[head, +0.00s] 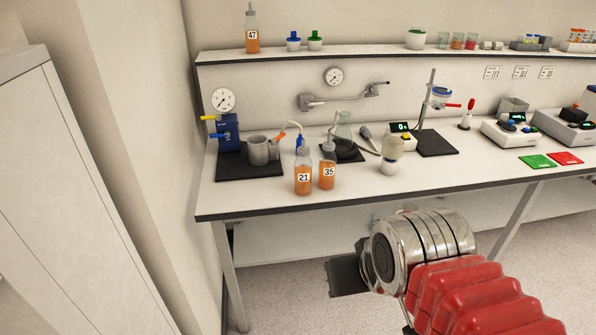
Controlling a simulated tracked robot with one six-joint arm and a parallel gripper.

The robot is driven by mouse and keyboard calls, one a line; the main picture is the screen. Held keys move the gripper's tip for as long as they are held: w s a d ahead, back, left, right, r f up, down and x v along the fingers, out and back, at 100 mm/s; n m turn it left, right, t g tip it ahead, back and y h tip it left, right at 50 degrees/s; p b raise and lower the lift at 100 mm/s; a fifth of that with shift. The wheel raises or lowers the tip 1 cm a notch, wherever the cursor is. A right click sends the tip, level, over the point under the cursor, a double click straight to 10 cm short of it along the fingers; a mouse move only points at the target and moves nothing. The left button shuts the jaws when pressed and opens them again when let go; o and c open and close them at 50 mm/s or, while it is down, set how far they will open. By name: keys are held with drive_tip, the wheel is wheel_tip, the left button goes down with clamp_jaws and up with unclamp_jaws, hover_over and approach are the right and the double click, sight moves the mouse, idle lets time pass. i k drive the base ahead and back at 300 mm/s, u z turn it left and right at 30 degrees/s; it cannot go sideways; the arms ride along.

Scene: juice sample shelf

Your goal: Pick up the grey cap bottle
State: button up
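Three orange juice bottles with number labels are in the head view. Bottle 21 (303,178) and bottle 35 (327,175) stand upright close together near the bench's front edge, left of centre. Bottle 47 (252,36) stands upright at the left end of the wall shelf.
The wall shelf (350,51) runs above. A tall cabinet (50,200) stands at left.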

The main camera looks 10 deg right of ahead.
sight(303, 165)
drive_tip(key=u, duration=0.25)
drive_tip(key=k, duration=0.65)
drive_tip(key=u, duration=0.6)
drive_tip(key=k, duration=0.65)
drive_tip(key=z, duration=0.3)
drive_tip(key=i, duration=0.65)
drive_tip(key=z, duration=0.6)
drive_tip(key=i, duration=1.4)
drive_tip(key=u, duration=0.9)
drive_tip(key=i, duration=0.45)
drive_tip(key=u, duration=0.25)
